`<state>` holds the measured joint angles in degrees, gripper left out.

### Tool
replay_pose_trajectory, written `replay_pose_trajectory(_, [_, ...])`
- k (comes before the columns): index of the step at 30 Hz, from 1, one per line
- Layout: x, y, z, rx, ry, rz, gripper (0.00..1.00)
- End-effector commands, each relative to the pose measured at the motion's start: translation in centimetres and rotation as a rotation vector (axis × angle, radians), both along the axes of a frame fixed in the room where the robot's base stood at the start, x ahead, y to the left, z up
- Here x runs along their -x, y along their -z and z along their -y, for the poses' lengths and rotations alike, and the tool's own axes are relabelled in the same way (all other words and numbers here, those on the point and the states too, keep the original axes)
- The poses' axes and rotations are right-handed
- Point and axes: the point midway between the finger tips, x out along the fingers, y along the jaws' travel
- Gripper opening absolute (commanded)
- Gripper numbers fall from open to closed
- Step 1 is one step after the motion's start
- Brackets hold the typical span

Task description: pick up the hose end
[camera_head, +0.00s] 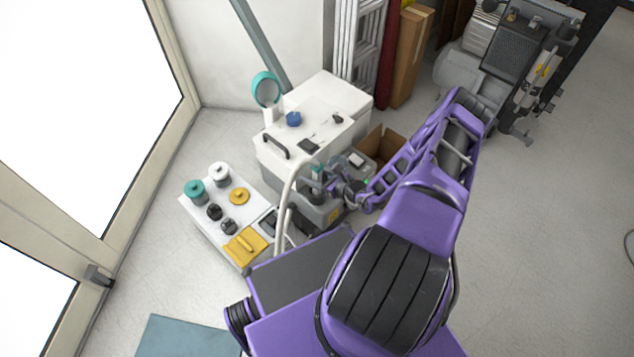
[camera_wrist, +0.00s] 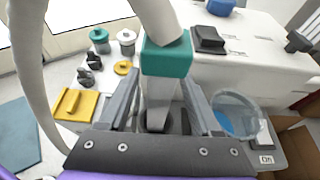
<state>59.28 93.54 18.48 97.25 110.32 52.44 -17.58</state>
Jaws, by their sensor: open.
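The hose end is a pale grey nozzle with a teal collar (camera_wrist: 166,58). It stands roughly upright in the wrist view, and its teal part shows small in the head view (camera_head: 317,168). Its lower tip goes down towards a dark round opening, partly hidden by my gripper. The pale hose (camera_wrist: 36,70) leaves the top of the picture and hangs again at the left; in the head view it arcs down (camera_head: 285,205). My gripper (camera_wrist: 162,88) is open, with one finger on each side of the nozzle below the collar. I cannot tell whether either finger touches it.
A white cabinet (camera_head: 325,112) stands behind the grey unit (camera_head: 322,216). A low white stand (camera_head: 195,215) with several knobs and a yellow block (camera_head: 245,245) is left. A clear bowl (camera_wrist: 238,112) is close right of my gripper. An open cardboard box (camera_head: 385,145) lies behind.

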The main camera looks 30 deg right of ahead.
Motion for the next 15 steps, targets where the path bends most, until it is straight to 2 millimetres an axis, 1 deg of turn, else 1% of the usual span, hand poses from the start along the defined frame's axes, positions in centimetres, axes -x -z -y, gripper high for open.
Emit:
replay_pose_trajectory(1, [-0.58, 0.41, -0.34, 0.000, -0.002, 0.000, 0.65])
replay_pose_trajectory(4, [-1.34, 0.60, -0.53, 0.001, -0.001, 0.000, 0.65])
replay_pose_trajectory(11, [-1.50, 0.60, -0.59, 0.001, -0.001, 0.000, 0.65])
replay_pose_trajectory(12, [-1.50, 0.60, -0.59, 0.001, -0.001, 0.000, 0.63])
replay_pose_trajectory(14, [-1.49, 0.61, -0.58, 0.001, -0.001, 0.000, 0.52])
replay_pose_trajectory(15, [-1.49, 0.61, -0.58, 0.001, -0.001, 0.000, 0.45])
